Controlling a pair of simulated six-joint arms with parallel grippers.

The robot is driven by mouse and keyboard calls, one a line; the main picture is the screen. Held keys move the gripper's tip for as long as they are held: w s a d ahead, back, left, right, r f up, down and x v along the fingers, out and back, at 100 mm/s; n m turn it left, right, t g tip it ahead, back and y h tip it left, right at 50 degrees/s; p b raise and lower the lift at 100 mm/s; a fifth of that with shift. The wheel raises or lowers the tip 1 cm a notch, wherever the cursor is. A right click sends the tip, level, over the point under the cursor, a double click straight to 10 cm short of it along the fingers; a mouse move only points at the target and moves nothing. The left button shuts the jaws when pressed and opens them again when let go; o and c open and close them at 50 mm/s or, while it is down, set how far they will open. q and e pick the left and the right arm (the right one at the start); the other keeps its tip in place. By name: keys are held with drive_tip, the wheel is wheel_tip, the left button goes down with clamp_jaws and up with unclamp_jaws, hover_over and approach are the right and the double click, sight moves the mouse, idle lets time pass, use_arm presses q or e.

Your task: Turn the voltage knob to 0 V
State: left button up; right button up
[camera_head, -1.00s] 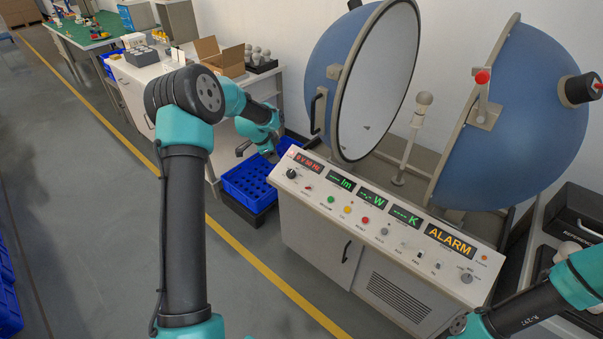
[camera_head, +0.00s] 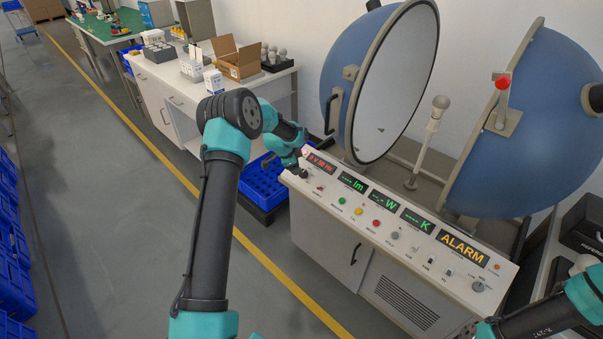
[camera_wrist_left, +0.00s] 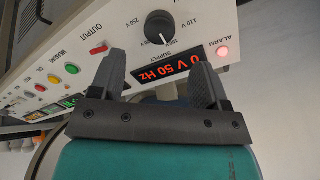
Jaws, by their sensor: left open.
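The voltage knob (camera_wrist_left: 159,27) is round and black, on the white control panel (camera_head: 398,238). In the left wrist view, 250 V and 110 V labels show beside it. Its white pointer mark faces the supply display (camera_wrist_left: 172,70), which reads 0 V 50 Hz in red. My left gripper (camera_wrist_left: 160,75) is open and empty, its fingers spread toward the panel, with the knob beyond the gap between them. I see no contact with the knob. In the head view my left gripper (camera_head: 297,168) is at the panel's left end and largely hides the knob. My right gripper is out of view.
The red output switch (camera_wrist_left: 99,48) and coloured buttons lie along the panel beside the knob. An alarm lamp (camera_wrist_left: 223,52) glows near the display. The open blue sphere (camera_head: 345,90) stands behind the panel. A blue crate (camera_head: 262,185) sits left of the cabinet.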

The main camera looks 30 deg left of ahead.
sight(303, 174)
use_arm(q)
drive_tip(key=x, duration=0.7)
drive_tip(key=shift+w+d+f, duration=0.1)
drive_tip(key=shift+w+f, duration=0.1)
drive_tip(key=shift+f, duration=0.1)
drive_tip(key=c, duration=0.9)
